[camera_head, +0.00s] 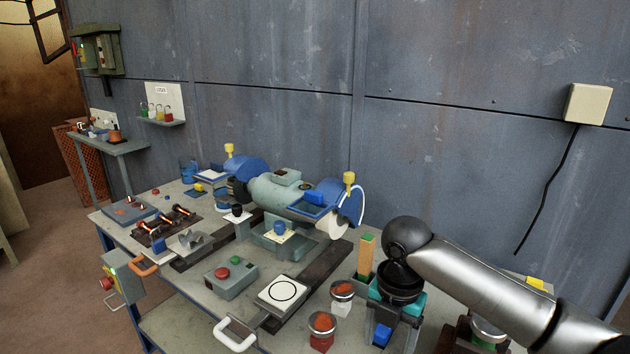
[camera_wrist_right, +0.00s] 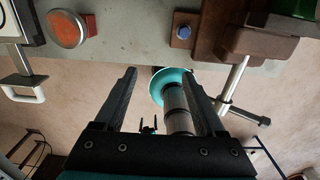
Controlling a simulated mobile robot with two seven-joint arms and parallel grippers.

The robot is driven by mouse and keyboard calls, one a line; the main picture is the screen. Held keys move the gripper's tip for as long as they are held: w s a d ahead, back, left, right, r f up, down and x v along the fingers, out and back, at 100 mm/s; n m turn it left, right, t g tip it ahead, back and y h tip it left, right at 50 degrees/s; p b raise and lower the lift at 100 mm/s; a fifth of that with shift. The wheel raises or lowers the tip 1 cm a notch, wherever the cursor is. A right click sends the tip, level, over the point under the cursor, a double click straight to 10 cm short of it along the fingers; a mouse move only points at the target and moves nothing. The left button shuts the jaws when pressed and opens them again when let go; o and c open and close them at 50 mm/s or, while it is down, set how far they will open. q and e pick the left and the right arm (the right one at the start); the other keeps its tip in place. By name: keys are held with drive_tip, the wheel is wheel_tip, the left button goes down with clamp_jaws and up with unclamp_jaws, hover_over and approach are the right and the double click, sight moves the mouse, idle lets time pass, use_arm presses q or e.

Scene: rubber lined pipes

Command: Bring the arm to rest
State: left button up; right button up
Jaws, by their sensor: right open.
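My right arm (camera_head: 490,285) comes in from the right in the head view and bends down at a dark wrist joint over the front right part of the workbench (camera_head: 205,288). My right gripper (camera_wrist_right: 160,72) is open in the wrist view, its two dark fingers apart. Nothing is gripped between them. The floor and bench edge show beyond the fingertips. In the head view the fingers are hard to make out below the wrist. My left gripper is not in view.
A vise with a metal bar (camera_wrist_right: 233,85) is at the bench edge. A motor-like machine (camera_head: 285,195) stands mid-bench. Open floor lies in front.

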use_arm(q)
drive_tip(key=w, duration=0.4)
use_arm(e)
drive_tip(key=s+a+f+m+t+y, duration=0.2)
drive_tip(key=s+a+f+m+y, duration=0.1)
drive_tip(key=s+a+f+m, duration=0.65)
drive_tip(key=s+d+m+t+h, duration=0.2)
drive_tip(key=s+d+m+h, duration=0.1)
drive_tip(key=s+d+m, duration=1.3)
drive_tip(key=w+a+f+m+g+b, duration=0.1)
drive_tip(key=a+f+m+g+b, duration=0.15)
drive_tip(key=f, duration=2.05)
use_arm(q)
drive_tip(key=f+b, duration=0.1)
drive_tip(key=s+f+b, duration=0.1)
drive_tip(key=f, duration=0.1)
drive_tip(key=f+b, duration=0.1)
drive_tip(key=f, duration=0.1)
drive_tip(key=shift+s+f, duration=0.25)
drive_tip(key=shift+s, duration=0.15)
use_arm(e)
drive_tip(key=s+d+f+n, duration=0.1)
drive_tip(key=s+d+f, duration=0.1)
drive_tip(key=s+f, duration=1.3)
wheel_tip(320, 180, down, 3)
drive_tip(key=shift+s+r, duration=0.1)
drive_tip(key=shift+s, duration=0.15)
